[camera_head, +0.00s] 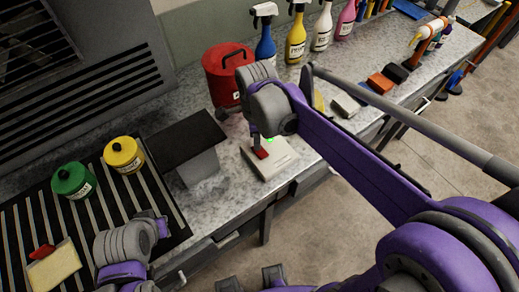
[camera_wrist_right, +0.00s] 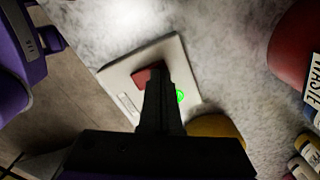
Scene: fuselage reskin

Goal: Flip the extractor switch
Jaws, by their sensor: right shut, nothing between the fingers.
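The extractor switch is a pale square box (camera_head: 280,163) with a red rocker (camera_head: 261,154) and a lit green lamp (camera_head: 270,139). It lies on the speckled bench near the front edge. In the right wrist view the box (camera_wrist_right: 118,76), the red rocker (camera_wrist_right: 143,75) and the green lamp (camera_wrist_right: 180,96) show around my fingers. My right gripper (camera_head: 257,146) is shut and empty, pointing down at the rocker. Its fingertips (camera_wrist_right: 155,72) overlap the rocker in the wrist view; I cannot tell whether they touch. My left arm is at the lower left; its fingers cannot be made out.
A red waste can (camera_head: 221,75) and several spray bottles stand behind the switch. A dark plate on a grey block (camera_head: 199,168) is to its left. Green (camera_head: 73,180) and yellow (camera_head: 124,154) cans stand on the striped mat. Bare bench lies around the box.

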